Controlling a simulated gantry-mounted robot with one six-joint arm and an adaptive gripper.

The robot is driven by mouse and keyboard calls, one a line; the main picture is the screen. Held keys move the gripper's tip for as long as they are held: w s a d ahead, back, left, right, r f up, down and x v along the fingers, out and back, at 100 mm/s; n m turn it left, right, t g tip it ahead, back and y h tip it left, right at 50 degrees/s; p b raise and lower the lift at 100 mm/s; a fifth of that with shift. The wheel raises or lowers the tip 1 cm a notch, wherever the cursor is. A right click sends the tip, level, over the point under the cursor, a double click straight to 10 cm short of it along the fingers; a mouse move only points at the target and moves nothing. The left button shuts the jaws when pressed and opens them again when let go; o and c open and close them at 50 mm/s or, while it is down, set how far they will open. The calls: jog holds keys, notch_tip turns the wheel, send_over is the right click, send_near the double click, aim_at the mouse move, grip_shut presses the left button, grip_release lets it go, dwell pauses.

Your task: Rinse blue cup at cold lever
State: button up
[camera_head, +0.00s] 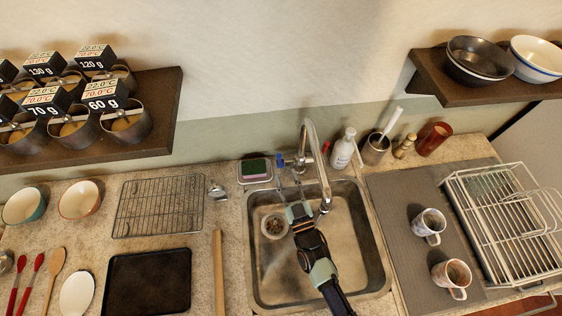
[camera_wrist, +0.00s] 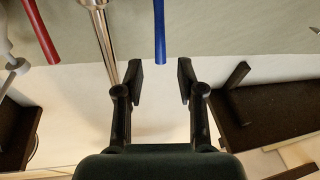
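My gripper (camera_head: 294,190) is over the sink, to the left of the faucet (camera_head: 314,150). In the wrist view my gripper (camera_wrist: 161,80) is open and empty. The blue cold lever (camera_head: 281,160) is near the fingertips in the head view. In the wrist view the blue lever (camera_wrist: 159,30) lies in line with the gap between the fingers; I cannot tell contact. Two patterned mugs stand on the grey mat: one looks bluish (camera_head: 428,224), the other reddish (camera_head: 452,277).
The sink (camera_head: 258,280) has a strainer drain (camera_head: 274,226). The red lever (camera_wrist: 40,30) and faucet pipe (camera_wrist: 106,45) are left of the fingers in the wrist view. A soap bottle (camera_head: 343,148) stands behind the sink. A dish rack (camera_head: 505,225) is at right.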

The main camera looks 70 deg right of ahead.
jog(key=v, duration=0.4)
jog(key=shift+s+a, duration=0.15)
jog(key=shift+a, duration=0.1)
jog(key=shift+f, duration=0.1)
